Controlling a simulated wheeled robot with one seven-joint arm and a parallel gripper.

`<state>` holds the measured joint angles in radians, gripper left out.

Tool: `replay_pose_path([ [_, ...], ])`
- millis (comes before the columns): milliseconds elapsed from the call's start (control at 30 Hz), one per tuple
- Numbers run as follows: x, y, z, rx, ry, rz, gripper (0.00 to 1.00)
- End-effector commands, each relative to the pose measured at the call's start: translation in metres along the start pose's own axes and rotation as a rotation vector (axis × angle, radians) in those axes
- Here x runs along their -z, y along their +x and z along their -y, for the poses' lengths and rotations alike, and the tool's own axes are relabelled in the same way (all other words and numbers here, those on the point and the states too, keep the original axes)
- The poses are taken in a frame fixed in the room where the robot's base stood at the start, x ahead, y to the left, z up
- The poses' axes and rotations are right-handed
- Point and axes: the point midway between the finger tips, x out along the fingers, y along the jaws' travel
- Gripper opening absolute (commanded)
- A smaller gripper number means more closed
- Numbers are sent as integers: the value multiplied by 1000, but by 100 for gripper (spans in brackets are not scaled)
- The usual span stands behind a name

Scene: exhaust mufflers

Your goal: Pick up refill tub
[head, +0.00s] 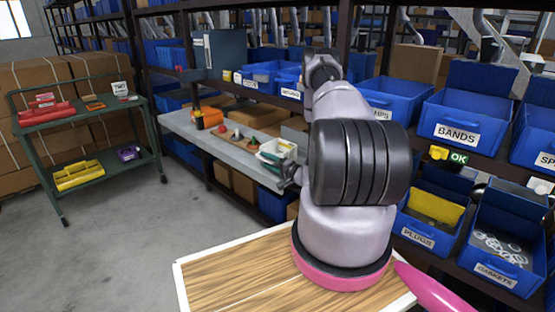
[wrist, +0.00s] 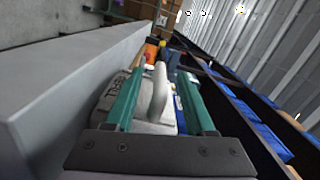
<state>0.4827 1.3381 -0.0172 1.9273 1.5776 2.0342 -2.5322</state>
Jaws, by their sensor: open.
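The refill tub (wrist: 112,98) is pale grey-white, with partly readable lettering and a raised white handle-like part. In the wrist view it lies between and below the green fingers of my gripper (wrist: 160,76). The fingers are open, one on each side of the raised part; I cannot tell whether they touch it. In the head view the white tub (head: 284,147) stands at the right end of the grey shelf ledge, and my arm hides part of that area.
The grey ledge (head: 225,145) also holds an orange container (head: 210,117) and a brown board (head: 228,142) with small coloured parts. Blue bins fill the rack behind and right. A green cart (head: 90,130) stands left. The floor between is clear.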

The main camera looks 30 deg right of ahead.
Motion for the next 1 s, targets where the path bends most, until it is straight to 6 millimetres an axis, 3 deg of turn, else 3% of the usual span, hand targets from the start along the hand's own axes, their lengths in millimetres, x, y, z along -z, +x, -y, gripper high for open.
replay_pose_path([
  [200, 1, 30, 1, 1, -2, 2, 55],
  [467, 2, 34, 1, 1, -1, 0, 55],
  [500, 2, 34, 1, 1, -1, 0, 51],
  [633, 2, 33, 1, 1, -1, 0, 1],
  [1000, 2, 33, 1, 1, 0, 0, 0],
])
